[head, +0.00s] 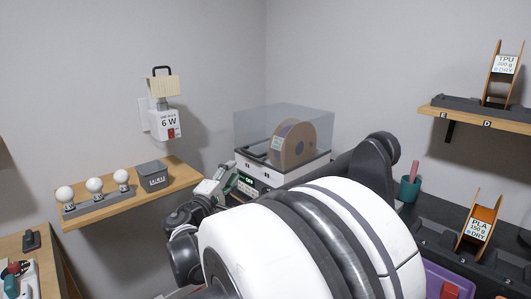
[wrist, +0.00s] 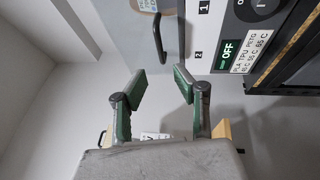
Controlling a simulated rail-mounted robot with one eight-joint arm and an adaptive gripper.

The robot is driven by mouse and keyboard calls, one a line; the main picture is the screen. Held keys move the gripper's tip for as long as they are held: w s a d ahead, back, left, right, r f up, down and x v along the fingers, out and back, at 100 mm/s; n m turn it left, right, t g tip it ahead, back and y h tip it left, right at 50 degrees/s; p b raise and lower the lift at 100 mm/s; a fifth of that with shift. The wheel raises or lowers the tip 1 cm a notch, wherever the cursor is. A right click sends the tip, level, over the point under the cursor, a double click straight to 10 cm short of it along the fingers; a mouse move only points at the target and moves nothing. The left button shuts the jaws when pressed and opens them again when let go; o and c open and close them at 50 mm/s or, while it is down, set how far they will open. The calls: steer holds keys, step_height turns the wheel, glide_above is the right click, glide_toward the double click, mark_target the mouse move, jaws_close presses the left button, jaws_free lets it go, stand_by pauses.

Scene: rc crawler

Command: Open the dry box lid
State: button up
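The dry box has a clear lid (head: 305,113) sitting down on its white base (head: 262,174); a brown spool (head: 293,145) shows inside. In the wrist view, a dark handle (wrist: 158,38) stands on the clear lid (wrist: 125,30), beside the white panel (wrist: 205,30) with a display reading OFF (wrist: 229,52). My gripper (wrist: 159,82) has its two green fingers apart with nothing between them. The handle is just beyond the fingertips and not touched. In the head view my gripper (head: 224,180) is at the box's front left, partly hidden by my arm.
A wooden shelf (head: 185,178) at left holds several bulbs (head: 94,186) and a grey bin (head: 151,176). A lamp tester (head: 165,122) hangs on the wall. At right are a teal cup (head: 409,189) and a PLA spool holder (head: 479,228). My arm hides much of the bench.

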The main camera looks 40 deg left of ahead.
mark_target(249, 153)
steer(key=x, duration=1.2)
steer(key=shift+d+p, duration=0.1)
steer(key=shift+p, duration=0.2)
jaws_close()
